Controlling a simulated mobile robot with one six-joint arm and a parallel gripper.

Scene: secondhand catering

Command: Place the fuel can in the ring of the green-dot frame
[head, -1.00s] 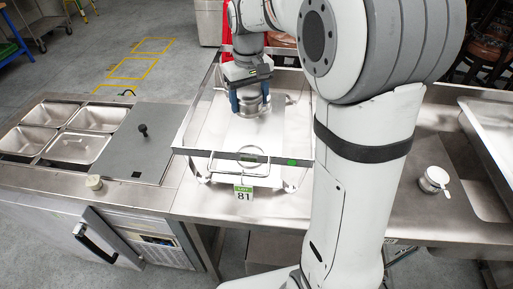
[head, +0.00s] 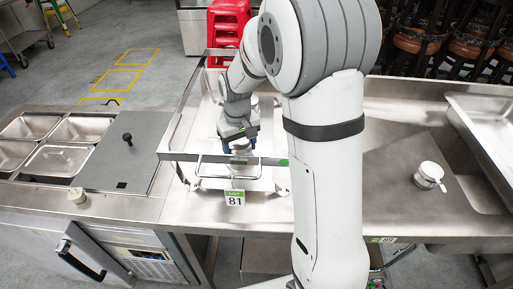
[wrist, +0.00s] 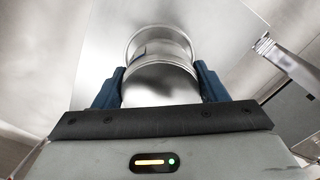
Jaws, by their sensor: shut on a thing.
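The fuel can (wrist: 160,82), a silver cylinder, is between the blue fingers of my gripper (wrist: 160,88) in the wrist view. In the head view my gripper (head: 239,146) points down inside the front part of the wire frame, and the can (head: 240,153) shows only partly below it. The frame (head: 190,157) has a dark upper rail with a green mark (head: 283,162) on its front right. The frame's ring is largely hidden by my gripper and the rail. I cannot tell whether the can touches it.
A lot 81 tag (head: 235,198) hangs at the frame's front. Left are steel food pans (head: 55,160) and a grey lid (head: 118,150). A small lidded pot (head: 429,175) stands on the right counter (head: 400,205). Red stools (head: 228,25) stand behind.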

